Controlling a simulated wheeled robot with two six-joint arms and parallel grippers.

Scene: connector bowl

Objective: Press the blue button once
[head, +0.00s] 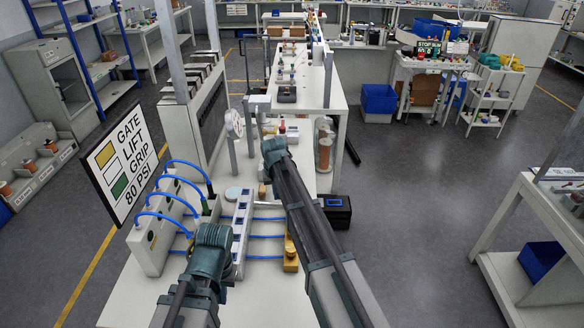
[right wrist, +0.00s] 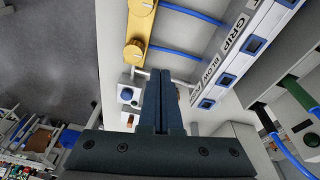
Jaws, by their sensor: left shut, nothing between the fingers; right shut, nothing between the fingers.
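A small white box with a round blue button (right wrist: 127,94) stands left of my right gripper's fingers in the right wrist view. My right gripper (right wrist: 160,73) is shut and empty, its fingers beside that box and apart from the button as far as I can tell. In the head view the blue button cannot be made out; my right arm covers part of that area. My left gripper (head: 212,235) is low over the near left of the bench, shut; its fingertips are not clear there.
A yellow block with knobs (right wrist: 140,30) and blue tubes lie close by; the block also shows in the head view (head: 290,255). A GATE LIFT GRIP sign (head: 122,160) stands left.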

